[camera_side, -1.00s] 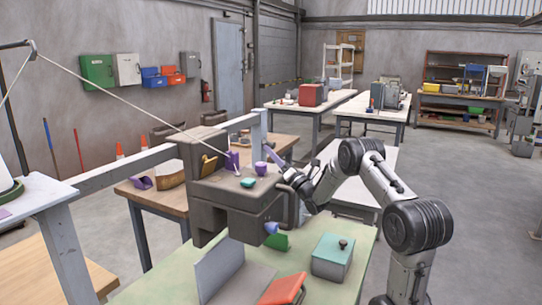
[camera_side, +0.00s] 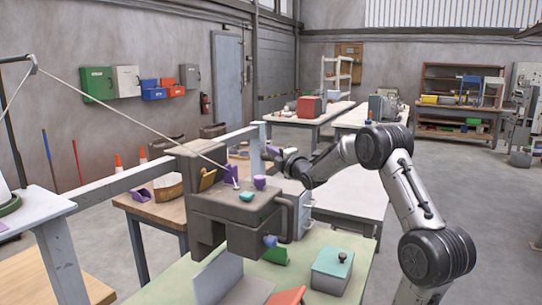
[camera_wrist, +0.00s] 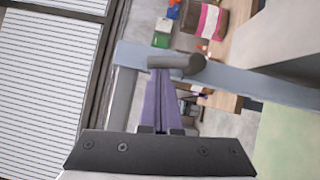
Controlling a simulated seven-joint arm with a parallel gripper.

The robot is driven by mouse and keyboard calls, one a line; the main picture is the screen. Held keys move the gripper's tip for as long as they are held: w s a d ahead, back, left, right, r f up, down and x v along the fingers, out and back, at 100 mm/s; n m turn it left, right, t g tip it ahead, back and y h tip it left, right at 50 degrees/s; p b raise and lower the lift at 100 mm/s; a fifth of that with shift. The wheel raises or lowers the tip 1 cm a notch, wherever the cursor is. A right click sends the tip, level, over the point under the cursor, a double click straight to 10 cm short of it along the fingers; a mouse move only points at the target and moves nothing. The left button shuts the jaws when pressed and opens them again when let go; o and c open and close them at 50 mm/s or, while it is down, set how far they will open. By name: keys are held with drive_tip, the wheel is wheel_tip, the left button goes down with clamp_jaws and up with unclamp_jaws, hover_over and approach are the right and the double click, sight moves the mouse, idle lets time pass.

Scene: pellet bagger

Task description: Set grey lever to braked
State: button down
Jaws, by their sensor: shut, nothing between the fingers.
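A grey rounded handle (camera_wrist: 178,65), which looks like the grey lever, lies crosswise just beyond my fingertips in the wrist view. Its setting cannot be read, and I cannot tell whether the fingers touch it. My gripper (camera_wrist: 161,76) has purple fingers, which are together and empty. In the side view my gripper (camera_side: 269,151) is small, beyond the brown-grey machine (camera_side: 222,204) and near the rail post. I cannot make out the lever clearly there.
A pale blue-grey rail (camera_wrist: 225,78) runs behind the handle. On the machine are a teal button (camera_side: 246,196) and a purple cup (camera_side: 260,182). A curved grey pipe (camera_side: 288,218) is on its right side. A teal-lidded box (camera_side: 332,266) stands on the green table.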

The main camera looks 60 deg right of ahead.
drive_tip(key=shift+d+r+m, duration=0.2)
drive_tip(key=shift+d+m, duration=0.1)
drive_tip(key=shift+d, duration=0.05)
drive_tip(key=shift+d+r, duration=0.1)
idle(0.5)
drive_tip(key=v, duration=1)
drive_tip(key=shift+r, duration=0.35)
drive_tip(key=shift+r, duration=0.1)
